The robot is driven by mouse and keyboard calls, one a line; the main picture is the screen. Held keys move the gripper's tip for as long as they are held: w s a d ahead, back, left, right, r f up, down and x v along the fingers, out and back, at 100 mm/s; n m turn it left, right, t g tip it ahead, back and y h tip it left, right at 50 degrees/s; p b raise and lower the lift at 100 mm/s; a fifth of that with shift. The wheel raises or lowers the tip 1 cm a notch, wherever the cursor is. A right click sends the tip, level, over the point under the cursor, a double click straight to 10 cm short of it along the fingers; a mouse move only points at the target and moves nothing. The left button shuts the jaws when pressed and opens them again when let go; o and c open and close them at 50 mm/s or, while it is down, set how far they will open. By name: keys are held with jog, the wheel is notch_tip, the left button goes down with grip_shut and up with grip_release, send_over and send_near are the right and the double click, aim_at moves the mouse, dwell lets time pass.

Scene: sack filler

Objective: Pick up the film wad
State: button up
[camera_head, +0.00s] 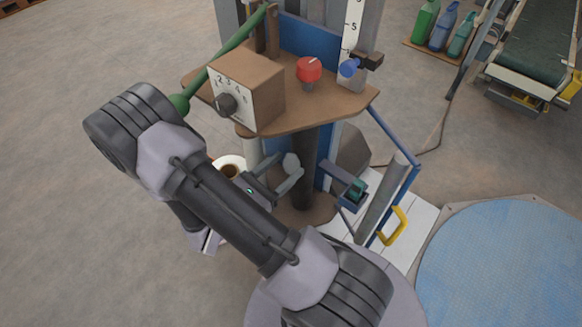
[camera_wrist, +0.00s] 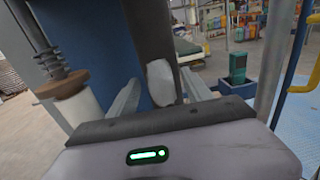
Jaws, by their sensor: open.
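The film wad (camera_wrist: 163,82) is a small whitish lump against the lower part of a dark upright tube. It also shows in the head view (camera_head: 291,161), below the brown shelf. My gripper (camera_wrist: 160,84) is open, with one pale finger on each side of the wad in the wrist view. The wad appears in line with the gap, around or just beyond the fingertips; I cannot tell the exact depth or whether anything touches. In the head view my gripper (camera_head: 284,172) reaches in under the shelf from the left, its fingers beside the wad.
The brown shelf (camera_head: 345,103) overhangs the wad and carries a dial box (camera_head: 246,91) and a red knob (camera_head: 309,70). The dark tube (camera_head: 303,160) stands right behind the wad. A blue frame with a yellow handle (camera_head: 394,226) is at the right. A paper roll (camera_head: 229,166) is at the left.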

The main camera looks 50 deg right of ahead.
jog(key=shift+d, duration=0.6)
grip_shut()
